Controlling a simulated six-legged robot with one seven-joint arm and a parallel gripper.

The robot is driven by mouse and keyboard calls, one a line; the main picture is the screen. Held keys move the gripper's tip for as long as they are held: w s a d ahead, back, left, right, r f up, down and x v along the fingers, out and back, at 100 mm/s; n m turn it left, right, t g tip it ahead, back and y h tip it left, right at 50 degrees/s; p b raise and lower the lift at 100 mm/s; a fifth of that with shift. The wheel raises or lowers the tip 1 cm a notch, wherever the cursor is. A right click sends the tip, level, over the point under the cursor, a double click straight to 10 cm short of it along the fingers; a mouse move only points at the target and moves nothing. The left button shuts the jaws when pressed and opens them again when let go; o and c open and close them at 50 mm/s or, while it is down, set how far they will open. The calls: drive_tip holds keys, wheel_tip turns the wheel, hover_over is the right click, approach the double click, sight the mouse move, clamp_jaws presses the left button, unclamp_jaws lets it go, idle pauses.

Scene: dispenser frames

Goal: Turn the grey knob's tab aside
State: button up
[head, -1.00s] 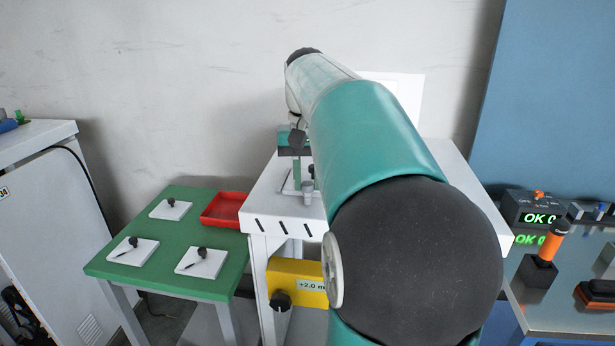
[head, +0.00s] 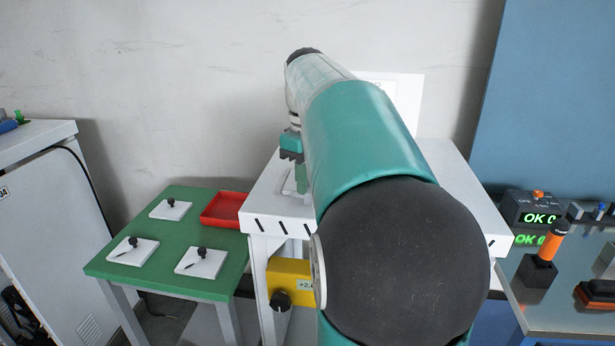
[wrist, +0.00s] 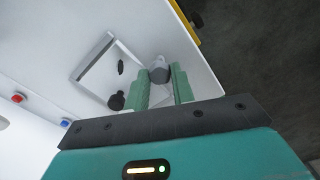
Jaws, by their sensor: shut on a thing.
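The grey knob (wrist: 158,74) sits by a shallow frame on the white table, between the two green fingers of my gripper (wrist: 162,76) in the wrist view. My gripper is shut on the knob. I cannot make out the knob's tab or which way it points. In the head view my gripper (head: 302,182) reaches down to the table's left part, and the knob is hidden there. A pale square frame (wrist: 90,62) lies beside the knob, with a small dark oval piece (wrist: 121,67) and a black round knob (wrist: 116,101).
The white table (head: 262,208) has slots along its front edge. A yellow box (head: 288,275) is below it. A green table (head: 150,255) with white plates and a red tray (head: 226,209) stands at left. A blue panel (head: 550,100) rises at right.

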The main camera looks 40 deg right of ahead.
drive_tip(key=shift+n, duration=1)
drive_tip(key=o, duration=1)
wheel_tip(320, 180, up, 14)
drive_tip(key=shift+f, duration=0.1)
